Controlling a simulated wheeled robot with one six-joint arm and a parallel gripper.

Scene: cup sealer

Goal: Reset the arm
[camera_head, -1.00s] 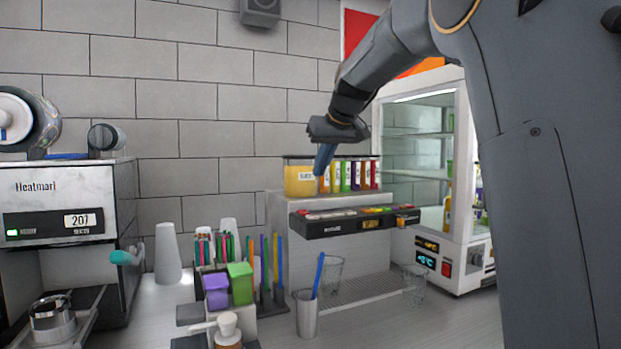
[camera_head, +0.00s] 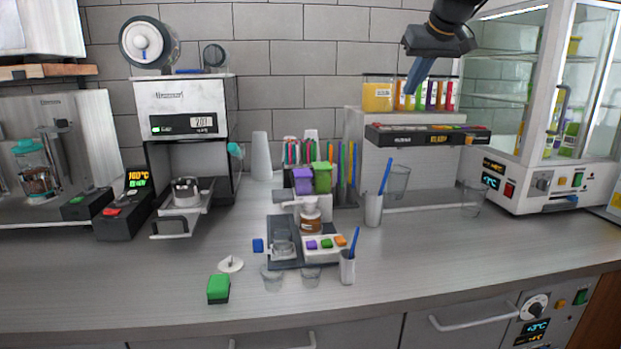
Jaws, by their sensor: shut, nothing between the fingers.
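My gripper (camera_head: 418,72) hangs from the top edge of the picture, right of centre, with its blue-grey fingers pointing down and to the left. It is shut and empty. In the picture it overlaps the row of colourful juice containers (camera_head: 377,96) on top of the dispenser (camera_head: 395,165); I cannot tell how far in front of them it is. The rest of my arm runs up out of view.
The cup sealer (camera_head: 182,93) stands left of centre, with a metal cup in its holder. A small tray (camera_head: 283,263) with a jar and coloured buttons, glasses and a green block (camera_head: 218,289) lie on the counter. A glass-door fridge (camera_head: 530,185) stands at right. The front right counter is clear.

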